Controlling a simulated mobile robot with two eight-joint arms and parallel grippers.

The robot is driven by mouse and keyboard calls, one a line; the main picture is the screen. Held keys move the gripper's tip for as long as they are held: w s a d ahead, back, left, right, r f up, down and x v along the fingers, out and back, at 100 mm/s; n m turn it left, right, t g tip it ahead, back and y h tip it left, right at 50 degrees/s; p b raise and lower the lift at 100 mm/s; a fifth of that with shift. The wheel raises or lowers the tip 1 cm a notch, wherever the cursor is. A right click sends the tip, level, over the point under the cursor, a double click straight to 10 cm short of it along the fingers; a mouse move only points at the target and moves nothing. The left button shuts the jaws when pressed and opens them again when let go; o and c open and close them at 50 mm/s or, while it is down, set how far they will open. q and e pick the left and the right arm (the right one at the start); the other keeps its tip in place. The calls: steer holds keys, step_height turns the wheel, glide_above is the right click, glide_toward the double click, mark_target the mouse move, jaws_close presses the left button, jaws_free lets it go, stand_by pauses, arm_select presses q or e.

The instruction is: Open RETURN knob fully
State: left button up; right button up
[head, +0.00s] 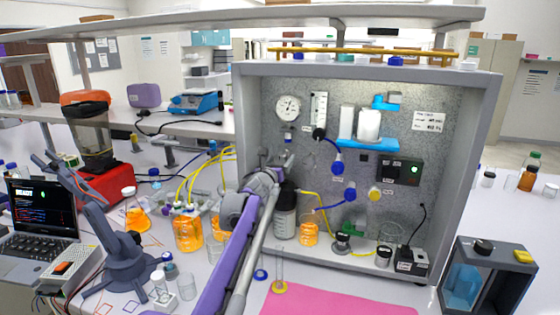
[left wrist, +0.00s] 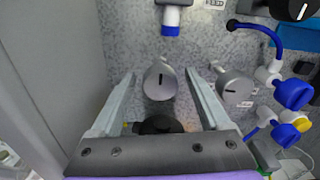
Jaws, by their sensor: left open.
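In the left wrist view, a grey metal knob (left wrist: 160,80) with a dark pointer line sits on the speckled panel. A second grey knob (left wrist: 234,88) with a dark line is to its right, beside a small label. I cannot read which is RETURN. My left gripper (left wrist: 160,76) is open and empty. Its fingers point at the panel, one on each side of the first knob, with gaps visible. In the head view my left gripper (head: 284,154) is in front of the panel, below the round gauge, and its arm hides the knobs. My right gripper is not in view.
A black-capped bottle (head: 285,213) stands just below the gripper. Blue fittings (head: 350,195) and hoses are to the right on the panel. The grey cabinet side wall (left wrist: 55,60) is close on the left. Beakers of orange liquid (head: 187,233) stand on the bench.

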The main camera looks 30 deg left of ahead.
arm_select(q)
steer(key=shift+c, duration=0.2)
jaws_close()
